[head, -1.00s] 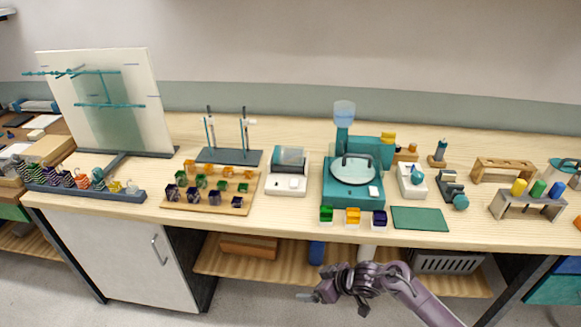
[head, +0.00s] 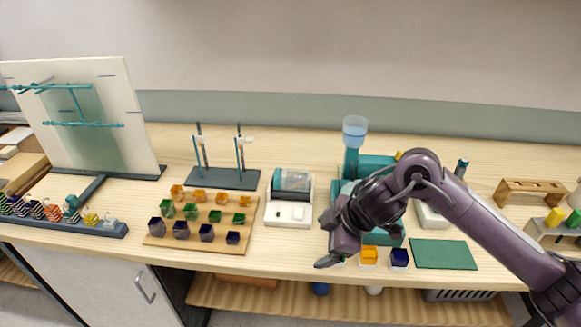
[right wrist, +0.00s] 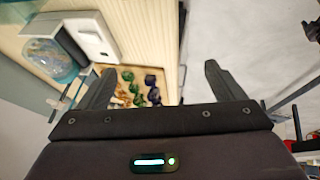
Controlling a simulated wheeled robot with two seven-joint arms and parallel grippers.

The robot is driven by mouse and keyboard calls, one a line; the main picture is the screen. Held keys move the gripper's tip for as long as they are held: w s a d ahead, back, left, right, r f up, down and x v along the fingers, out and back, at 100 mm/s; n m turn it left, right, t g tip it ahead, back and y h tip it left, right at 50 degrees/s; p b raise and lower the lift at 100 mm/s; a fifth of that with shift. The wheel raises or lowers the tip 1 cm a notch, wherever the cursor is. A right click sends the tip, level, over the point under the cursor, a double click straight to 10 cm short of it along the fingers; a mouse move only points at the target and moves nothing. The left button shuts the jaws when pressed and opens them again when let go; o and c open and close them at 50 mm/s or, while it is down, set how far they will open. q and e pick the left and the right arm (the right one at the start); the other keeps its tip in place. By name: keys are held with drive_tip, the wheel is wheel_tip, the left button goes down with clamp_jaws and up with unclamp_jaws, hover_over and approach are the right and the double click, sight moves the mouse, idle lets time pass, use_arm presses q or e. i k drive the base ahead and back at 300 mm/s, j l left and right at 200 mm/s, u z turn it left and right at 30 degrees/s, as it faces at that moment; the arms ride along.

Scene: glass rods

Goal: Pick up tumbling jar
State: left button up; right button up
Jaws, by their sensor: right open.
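The tumbling jar, a clear bluish cylinder (head: 292,180), lies on its side on a white machine (head: 288,214) in the middle of the bench. In the right wrist view the jar (right wrist: 50,58) is at the upper left, outside the fingers. My right gripper (head: 328,258) is to the right of the white machine, above the bench's front edge, apart from the jar. In the right wrist view my right gripper (right wrist: 158,78) has its fingers wide apart with nothing between them. My left gripper is in neither view.
A wooden board (head: 212,244) with several coloured cubes is left of the machine, with a stand (head: 225,178) behind it. My right arm partly hides a teal machine (head: 352,162). A green mat (head: 443,254) lies at the right. Small orange and dark blue pots stand at the front.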

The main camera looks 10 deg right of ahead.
sight(295, 180)
drive_tip(key=i, duration=0.95)
